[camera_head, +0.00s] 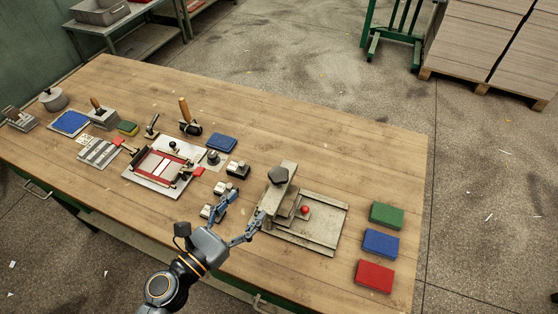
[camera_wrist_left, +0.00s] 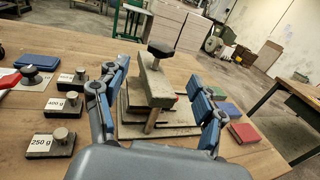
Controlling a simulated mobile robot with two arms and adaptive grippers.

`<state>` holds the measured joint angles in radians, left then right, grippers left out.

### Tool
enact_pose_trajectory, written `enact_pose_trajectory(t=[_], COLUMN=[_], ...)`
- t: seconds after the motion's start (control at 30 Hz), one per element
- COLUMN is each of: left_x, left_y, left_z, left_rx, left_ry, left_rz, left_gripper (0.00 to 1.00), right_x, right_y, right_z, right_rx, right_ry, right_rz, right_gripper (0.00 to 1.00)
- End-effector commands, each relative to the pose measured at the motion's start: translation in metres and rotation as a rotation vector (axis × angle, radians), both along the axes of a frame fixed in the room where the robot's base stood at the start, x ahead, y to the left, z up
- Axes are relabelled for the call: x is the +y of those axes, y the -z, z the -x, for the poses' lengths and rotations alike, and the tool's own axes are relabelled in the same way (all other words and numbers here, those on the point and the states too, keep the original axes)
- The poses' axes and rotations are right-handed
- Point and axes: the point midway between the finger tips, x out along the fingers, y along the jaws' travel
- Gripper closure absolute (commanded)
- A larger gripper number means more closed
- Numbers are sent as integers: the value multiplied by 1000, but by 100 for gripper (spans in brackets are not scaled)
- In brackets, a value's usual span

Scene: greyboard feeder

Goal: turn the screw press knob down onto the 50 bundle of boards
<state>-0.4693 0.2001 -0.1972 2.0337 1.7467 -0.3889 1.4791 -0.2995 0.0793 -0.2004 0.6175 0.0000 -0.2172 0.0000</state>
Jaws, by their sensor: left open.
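The screw press stands at the front right of the table, with a dark faceted knob (camera_head: 278,175) on top of its pale beam (camera_head: 282,192). In the left wrist view the knob (camera_wrist_left: 161,49) stands above the beam (camera_wrist_left: 154,82). Flat grey boards (camera_wrist_left: 136,101) lie low at the press, partly hidden by the beam; I cannot read a number on them or tell whether the press touches them. My left gripper (camera_head: 249,203) is open and empty, at the near left of the press. In its wrist view the fingers (camera_wrist_left: 158,73) spread either side of the press, short of the knob.
A small red ball (camera_head: 305,210) shows at the press base (camera_head: 322,242). Green (camera_head: 386,214), blue (camera_head: 380,242) and red (camera_head: 374,275) blocks lie to the right. Weights marked 400 g (camera_wrist_left: 70,103) and 250 g (camera_wrist_left: 59,141) stand left of the press. The back right tabletop is clear.

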Motion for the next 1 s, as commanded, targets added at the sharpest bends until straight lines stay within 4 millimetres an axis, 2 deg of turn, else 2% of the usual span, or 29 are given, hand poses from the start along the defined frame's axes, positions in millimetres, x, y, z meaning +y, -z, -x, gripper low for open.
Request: enact_pose_trajectory(t=[0.2, 0.5, 0.7, 1.0], left_x=[-28, -64, -75, -77], left_y=[-7, -3, -2, -1], left_z=[-36, -81, -96, -98], left_rx=[-5, -4, -5, -4], left_ry=[3, 3, 3, 4], left_rz=[0, -2, -3, -4], left_gripper=[31, 31, 31, 31], right_x=[0, 0, 0, 0], right_y=[-21, -35, -37, -37], right_z=[0, -1, 0, 0], right_rx=[1, 0, 1, 1], right_ry=[0, 0, 0, 1], right_rz=[0, 1, 0, 0], right_gripper=[100, 100, 100, 100])
